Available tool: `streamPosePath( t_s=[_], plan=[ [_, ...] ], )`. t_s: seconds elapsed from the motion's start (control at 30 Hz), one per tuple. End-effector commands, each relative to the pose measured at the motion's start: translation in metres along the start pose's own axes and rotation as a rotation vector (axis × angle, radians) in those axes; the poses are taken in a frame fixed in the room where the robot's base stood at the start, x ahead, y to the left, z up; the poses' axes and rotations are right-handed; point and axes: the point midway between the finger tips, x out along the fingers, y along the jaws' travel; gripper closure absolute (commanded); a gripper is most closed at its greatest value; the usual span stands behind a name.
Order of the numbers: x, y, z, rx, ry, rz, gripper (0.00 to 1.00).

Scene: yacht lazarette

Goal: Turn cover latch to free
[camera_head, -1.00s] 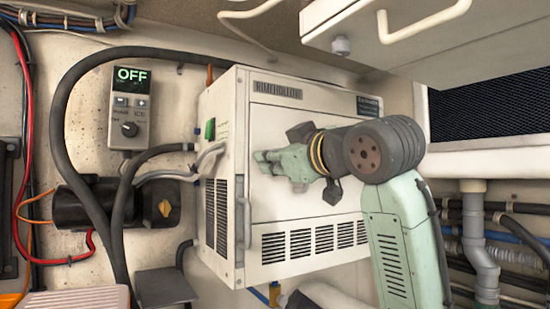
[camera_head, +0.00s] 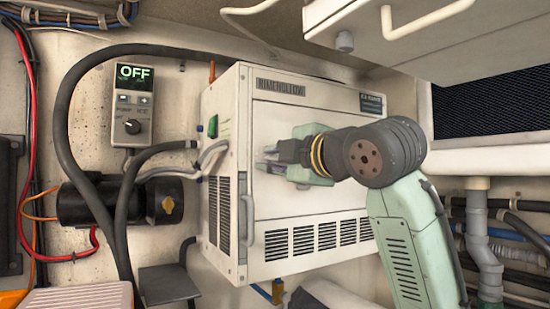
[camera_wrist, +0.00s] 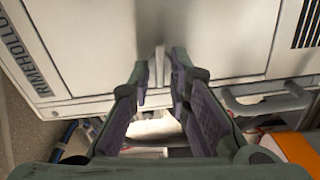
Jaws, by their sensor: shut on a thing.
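The cover is the front panel (camera_head: 320,120) of a white box labelled RIMEHOLLOW, which also fills the top of the wrist view (camera_wrist: 210,35). My gripper (camera_head: 264,168) reaches in from the right to the panel's left part. In the wrist view, my gripper's fingertips (camera_wrist: 159,75) are closed on either side of a small pale upright piece (camera_wrist: 159,62), which seems to be the cover latch. The fingers hide most of it, so its exact angle cannot be told. In the head view the latch is hidden by my gripper.
A vertical bar handle (camera_head: 249,220) sits on the box's left front edge, below my gripper. A controller reading OFF (camera_head: 132,105) and thick black hoses (camera_head: 64,140) are at left. A white locker with a handle (camera_head: 430,35) overhangs at upper right.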

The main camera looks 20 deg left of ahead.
Motion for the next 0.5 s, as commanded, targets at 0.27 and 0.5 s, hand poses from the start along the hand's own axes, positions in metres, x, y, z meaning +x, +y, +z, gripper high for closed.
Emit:
streamPosePath(
  t_s=[0.27,0.5],
  plan=[
    [-0.0003,-0.0012,-0.0002,-0.127,0.001,0.000,1.00],
    [-0.0002,-0.0017,-0.0003,-0.168,0.001,0.000,1.00]
  ],
)
